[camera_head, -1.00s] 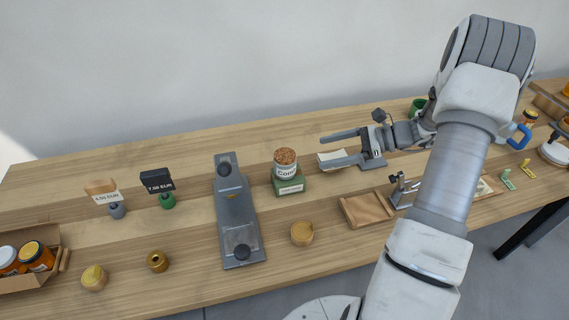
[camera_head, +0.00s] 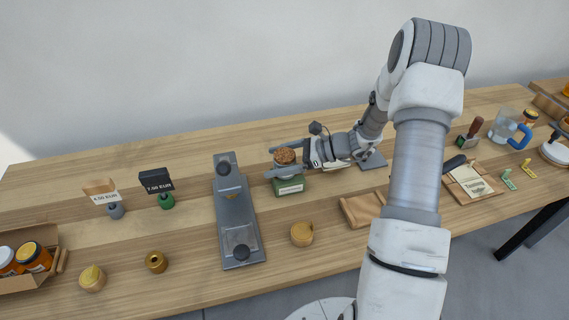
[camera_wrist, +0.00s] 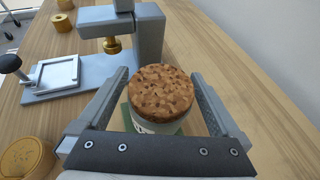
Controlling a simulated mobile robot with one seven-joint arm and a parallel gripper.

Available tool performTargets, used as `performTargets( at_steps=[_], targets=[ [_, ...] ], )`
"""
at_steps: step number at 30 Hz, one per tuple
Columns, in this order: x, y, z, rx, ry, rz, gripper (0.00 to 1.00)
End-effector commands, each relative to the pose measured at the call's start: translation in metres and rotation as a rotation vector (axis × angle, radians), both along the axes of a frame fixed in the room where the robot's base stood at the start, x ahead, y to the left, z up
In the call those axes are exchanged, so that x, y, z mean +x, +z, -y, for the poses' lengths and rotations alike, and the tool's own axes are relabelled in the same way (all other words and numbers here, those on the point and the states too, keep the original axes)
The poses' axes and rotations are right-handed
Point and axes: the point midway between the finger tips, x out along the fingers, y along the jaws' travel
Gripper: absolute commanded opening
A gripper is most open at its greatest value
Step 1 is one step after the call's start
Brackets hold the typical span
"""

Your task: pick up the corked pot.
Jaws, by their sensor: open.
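The corked pot (camera_head: 284,157) is a pale pot with a brown cork lid. It stands upright on a green block (camera_head: 290,186) with a small label, near the middle of the table. My gripper (camera_head: 271,160) is open, with one finger on each side of the pot. In the wrist view the cork lid (camera_wrist: 161,92) lies between the two fingers of my gripper (camera_wrist: 161,84), with a visible gap on the right and a narrower one on the left. The lower part of the pot is mostly hidden by the lid and gripper.
A grey press (camera_head: 236,215) stands close to the left of the pot. A round tan lid (camera_head: 302,233) lies in front, and a wooden tray (camera_head: 362,208) lies to the right. Price signs (camera_head: 157,181) stand farther left. The table behind the pot is clear.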

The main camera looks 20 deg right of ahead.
Motion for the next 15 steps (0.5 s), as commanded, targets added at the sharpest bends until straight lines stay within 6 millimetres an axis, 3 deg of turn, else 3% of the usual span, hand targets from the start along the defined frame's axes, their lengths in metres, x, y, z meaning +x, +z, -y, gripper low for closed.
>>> performTargets(
  at_steps=[8,15],
  targets=[
    [0.0032,-0.0033,-0.0077,-0.001,-0.001,0.001,1.0],
    [0.0032,-0.0033,-0.0074,-0.001,-0.001,0.001,0.6]
  ],
)
